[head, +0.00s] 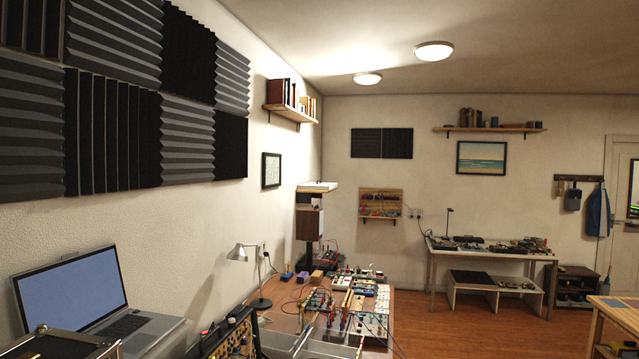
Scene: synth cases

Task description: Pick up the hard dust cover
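I cannot make out a hard dust cover for certain in the head view. A pale flat panel or shallow lid (317,186) lies on top of a tall speaker-like stand (310,222) in the far left corner; it is too small to tell what it is. A dark-edged case (60,345) is cut off at the bottom left, and its top is only partly seen. My gripper is not in view.
A wooden bench (285,292) along the left wall holds a laptop (75,295), a lamp (250,262) and several cabled synth modules (365,300). A second table (490,250) stands at the back wall. A wooden table (615,312) is at right. The floor (470,325) between is clear.

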